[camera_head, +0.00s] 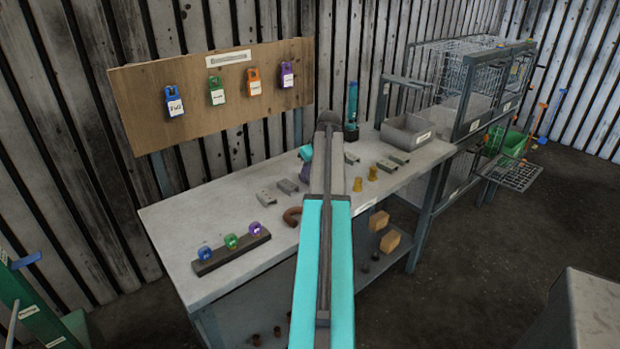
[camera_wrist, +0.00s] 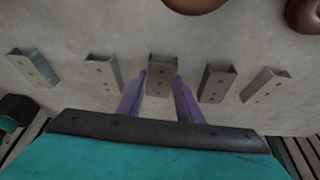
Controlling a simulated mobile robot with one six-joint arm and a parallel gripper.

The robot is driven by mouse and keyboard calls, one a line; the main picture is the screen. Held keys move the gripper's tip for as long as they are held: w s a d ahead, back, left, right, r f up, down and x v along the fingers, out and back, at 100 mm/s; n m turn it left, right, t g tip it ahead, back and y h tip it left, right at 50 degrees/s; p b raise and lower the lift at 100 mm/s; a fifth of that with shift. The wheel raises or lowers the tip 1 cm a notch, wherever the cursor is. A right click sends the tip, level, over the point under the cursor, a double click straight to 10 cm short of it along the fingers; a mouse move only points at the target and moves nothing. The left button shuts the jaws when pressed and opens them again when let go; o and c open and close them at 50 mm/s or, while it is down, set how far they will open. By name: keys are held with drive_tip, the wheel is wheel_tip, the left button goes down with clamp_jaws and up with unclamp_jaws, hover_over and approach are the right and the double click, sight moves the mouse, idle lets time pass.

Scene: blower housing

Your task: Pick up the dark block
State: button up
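Several small grey channel-shaped metal blocks lie in a row on the table. The middle one (camera_wrist: 161,75) shows between the two purple fingers of my gripper (camera_wrist: 161,82) in the wrist view. It looks medium to dark grey, with holes in its face. The block just right of it (camera_wrist: 216,82) also looks dark; I cannot tell for sure which is the darkest. My gripper is open, one finger on each side of the middle block; contact cannot be told. In the head view my arm hides the fingertips and that block.
Other blocks (camera_wrist: 33,67) (camera_wrist: 102,73) (camera_wrist: 265,85) lie close on both sides. A brown curved pipe (camera_head: 292,216), yellow parts (camera_head: 372,173), a dark rack with coloured rings (camera_head: 231,252) and a grey bin (camera_head: 406,131) are on the workbench (camera_head: 180,240). Its left rear is clear.

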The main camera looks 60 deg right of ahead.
drive_tip(key=c, duration=0.3)
drive_tip(key=shift+r, duration=0.15)
wheel_tip(320, 180, up, 10)
drive_tip(key=b, duration=0.1)
drive_tip(key=shift+b, duration=0.3)
drive_tip(key=shift+w, duration=0.1)
idle(0.7)
